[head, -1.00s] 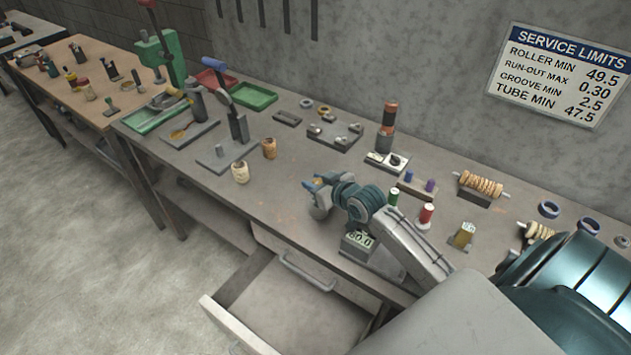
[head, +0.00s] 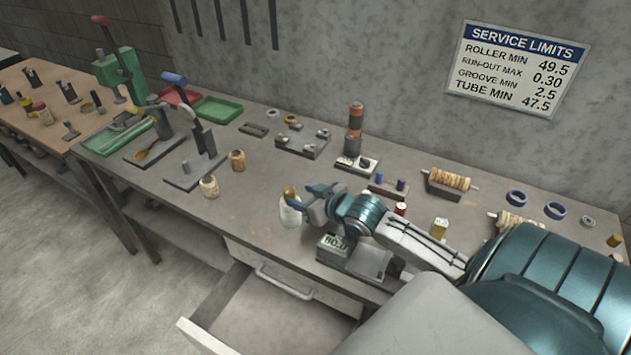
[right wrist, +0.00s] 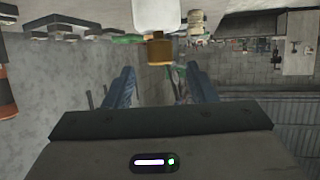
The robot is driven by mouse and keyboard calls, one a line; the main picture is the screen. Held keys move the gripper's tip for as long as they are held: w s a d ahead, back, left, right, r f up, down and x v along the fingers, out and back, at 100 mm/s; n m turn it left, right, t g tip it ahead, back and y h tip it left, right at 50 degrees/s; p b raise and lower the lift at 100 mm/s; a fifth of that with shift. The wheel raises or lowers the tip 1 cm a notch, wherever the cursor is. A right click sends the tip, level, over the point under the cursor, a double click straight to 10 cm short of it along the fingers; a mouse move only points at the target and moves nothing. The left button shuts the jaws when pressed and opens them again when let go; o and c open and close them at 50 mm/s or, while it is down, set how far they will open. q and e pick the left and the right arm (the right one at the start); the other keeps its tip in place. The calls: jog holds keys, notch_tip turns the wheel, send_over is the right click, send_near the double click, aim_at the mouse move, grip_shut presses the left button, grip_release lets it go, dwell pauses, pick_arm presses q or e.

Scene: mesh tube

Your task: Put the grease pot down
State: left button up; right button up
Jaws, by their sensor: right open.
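The grease pot, a small whitish jar (head: 291,211) with a brownish-gold cap, stands upright on the grey bench (head: 262,195), behind the open drawer. My right gripper (head: 313,202) is just to the right of the pot, with its blue fingers spread and pointing towards it. In the right wrist view, which is upside down, the pot's white body (right wrist: 158,14) and gold cap show ahead of the spread fingers (right wrist: 160,85), with nothing gripped between them. My left gripper is out of view.
An open drawer (head: 270,310) juts out in front. The bench between is clear.

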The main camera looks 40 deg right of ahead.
jog(key=shift+v, duration=2.35)
